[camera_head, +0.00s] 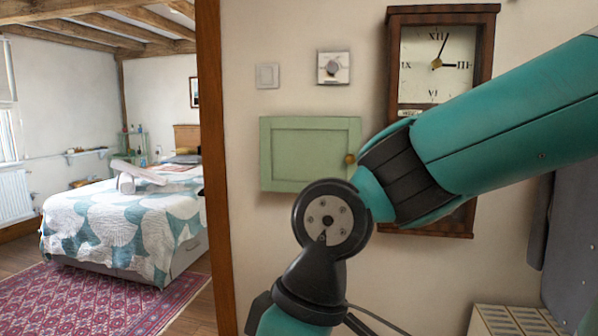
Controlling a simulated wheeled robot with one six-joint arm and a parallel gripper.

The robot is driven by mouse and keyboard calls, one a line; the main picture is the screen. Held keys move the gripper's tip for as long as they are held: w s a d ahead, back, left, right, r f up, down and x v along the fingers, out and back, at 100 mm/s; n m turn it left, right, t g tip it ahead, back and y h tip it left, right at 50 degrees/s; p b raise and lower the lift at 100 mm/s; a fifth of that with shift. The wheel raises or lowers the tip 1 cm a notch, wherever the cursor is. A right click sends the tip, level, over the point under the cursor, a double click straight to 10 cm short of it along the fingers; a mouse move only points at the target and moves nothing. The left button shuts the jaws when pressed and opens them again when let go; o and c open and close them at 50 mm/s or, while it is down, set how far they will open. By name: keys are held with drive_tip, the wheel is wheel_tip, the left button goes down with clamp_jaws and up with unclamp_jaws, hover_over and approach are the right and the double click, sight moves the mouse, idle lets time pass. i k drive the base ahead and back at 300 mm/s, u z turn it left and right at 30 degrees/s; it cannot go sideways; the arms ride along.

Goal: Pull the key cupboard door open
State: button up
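The key cupboard (308,153) is a small pale green box on the wall, with a framed panel door that looks closed. Its round brass knob (350,159) is at the right edge of the door. My teal and black arm crosses the right side of the view, in front of the wall. Its joint covers the lower right corner of the cupboard, close beside the knob in the picture. My gripper is not in the frame, so I cannot see whether it is open or holds anything.
A dark wooden wall clock (438,60) hangs right of the cupboard, partly behind my arm. A dial (333,68) and a switch (267,76) are above. A wooden post (214,170) stands left, with a bed (125,225) beyond. A slatted cream object (512,321) is low right.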

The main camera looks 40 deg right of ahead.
sight(297, 152)
drive_tip(key=z, duration=0.75)
